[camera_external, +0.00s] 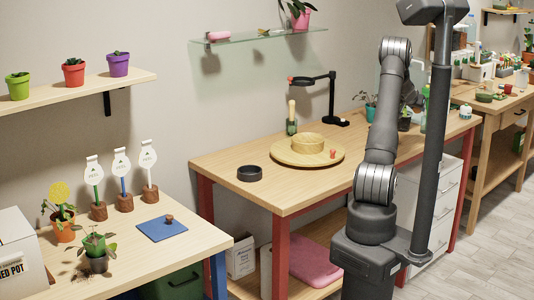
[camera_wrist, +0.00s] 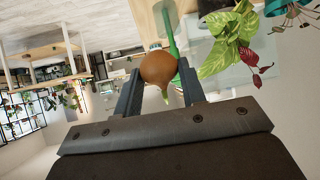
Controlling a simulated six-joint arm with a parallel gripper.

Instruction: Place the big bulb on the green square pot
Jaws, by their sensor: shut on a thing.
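My gripper (camera_wrist: 158,80) is shut on a round brown bulb (camera_wrist: 158,66) in the wrist view. The bulb sits between the two fingertips, with a pale green tip pointing toward the palm. In the outside view my gripper and this bulb are hidden or too small to make out behind my arm. A green pot (camera_external: 18,87) on the wall shelf looks round. A small brown bulb-like thing (camera_external: 169,218) lies on a blue mat on the front left table.
The middle table (camera_external: 225,165) holds a round wooden board (camera_external: 290,157), a black ring dish (camera_external: 249,173), a lamp (camera_external: 331,95) and a teal pot (camera_external: 371,113). A leafy plant (camera_wrist: 222,45) is close to the bulb in the wrist view.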

